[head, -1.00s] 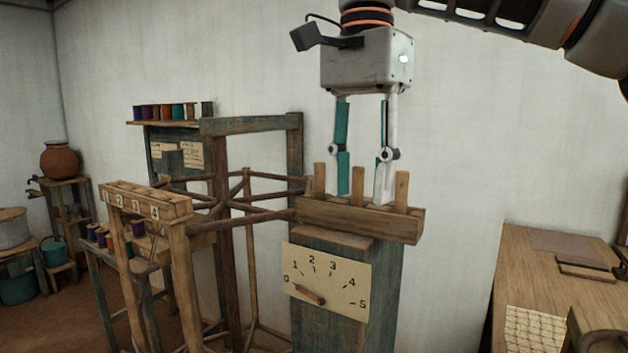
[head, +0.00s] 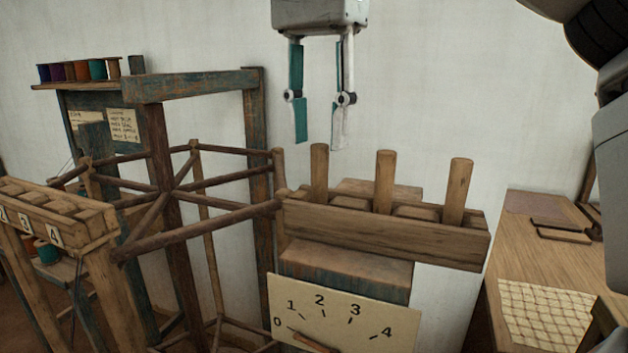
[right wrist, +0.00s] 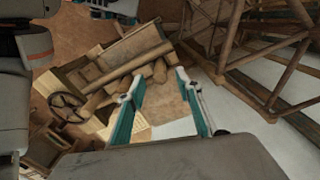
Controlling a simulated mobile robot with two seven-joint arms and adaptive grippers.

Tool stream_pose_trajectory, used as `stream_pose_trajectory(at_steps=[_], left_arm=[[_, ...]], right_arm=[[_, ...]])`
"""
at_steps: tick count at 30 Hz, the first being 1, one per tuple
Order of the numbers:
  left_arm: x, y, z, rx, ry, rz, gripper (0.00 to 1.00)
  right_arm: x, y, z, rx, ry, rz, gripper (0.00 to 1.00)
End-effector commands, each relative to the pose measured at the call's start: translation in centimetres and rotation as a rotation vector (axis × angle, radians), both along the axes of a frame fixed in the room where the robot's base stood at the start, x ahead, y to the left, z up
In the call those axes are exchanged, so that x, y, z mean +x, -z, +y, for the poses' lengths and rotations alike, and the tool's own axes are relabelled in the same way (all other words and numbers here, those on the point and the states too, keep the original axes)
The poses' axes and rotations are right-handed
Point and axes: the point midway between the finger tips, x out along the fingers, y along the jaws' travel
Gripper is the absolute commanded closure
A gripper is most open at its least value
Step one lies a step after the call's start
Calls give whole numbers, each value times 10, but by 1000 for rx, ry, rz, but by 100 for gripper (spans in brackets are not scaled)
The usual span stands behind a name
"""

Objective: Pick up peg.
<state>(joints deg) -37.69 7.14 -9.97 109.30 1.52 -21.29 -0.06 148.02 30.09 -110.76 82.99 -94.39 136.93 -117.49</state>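Three wooden pegs stand upright in the wooden rack (head: 385,236): a left peg (head: 319,172), a middle peg (head: 384,181) and a right peg (head: 458,190). My right gripper (head: 320,142) points down with its two teal-and-white fingers apart and nothing between them. In the head view its tips appear just above the left peg's top; their depth relative to the peg is hard to judge. In the right wrist view, the open fingers (right wrist: 160,77) frame the rack area, with short wooden pieces near the tips. My left gripper is not in view.
A numbered dial board (head: 345,318) is below the rack. A wooden table (head: 545,260) is at the right.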

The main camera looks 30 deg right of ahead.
Motion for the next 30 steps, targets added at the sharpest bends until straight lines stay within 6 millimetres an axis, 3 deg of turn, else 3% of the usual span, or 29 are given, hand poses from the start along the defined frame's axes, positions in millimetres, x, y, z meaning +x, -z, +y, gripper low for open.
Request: stream_pose_trajectory(at_steps=[12,22,26,30], left_arm=[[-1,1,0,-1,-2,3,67],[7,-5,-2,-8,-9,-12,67],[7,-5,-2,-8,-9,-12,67],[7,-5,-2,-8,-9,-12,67]], right_arm=[[0,49,-2,2,-1,0,65],[1,55,-2,2,2,-2,65],[1,55,-2,2,2,-2,99],[1,55,-2,2,2,-2,100]])
